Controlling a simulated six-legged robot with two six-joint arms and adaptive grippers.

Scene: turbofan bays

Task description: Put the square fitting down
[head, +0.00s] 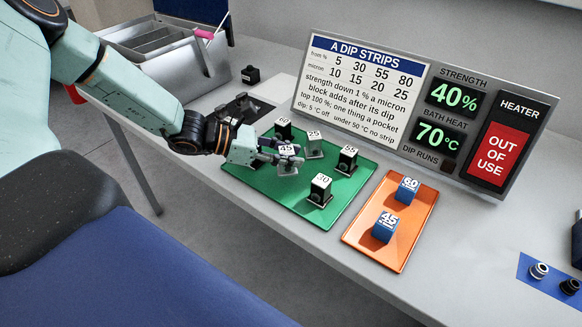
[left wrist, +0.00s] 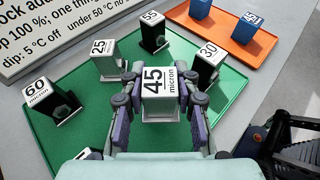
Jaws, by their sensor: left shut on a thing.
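The square fitting held in my left gripper (head: 285,162) is a block with a white square top marked 45 micron (left wrist: 159,84); its white top also shows in the head view (head: 289,149). The left fingers are shut on its two sides, over the green mat (head: 240,179). Its underside is hidden, so I cannot tell whether it touches the mat. Similar blocks stand on the mat: 60 (head: 283,128), 25 (head: 314,143), 55 (head: 347,159) and 30 (head: 320,189). My right gripper is in neither view.
An orange tray (head: 398,250) holds blue blocks marked 60 (head: 408,188) and 45 (head: 385,228). A sign panel (head: 362,82) stands behind; it reads 40%, 70 °C and heater out of use. A grey bin (head: 160,45) and small black block (head: 250,74) are at the back left.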

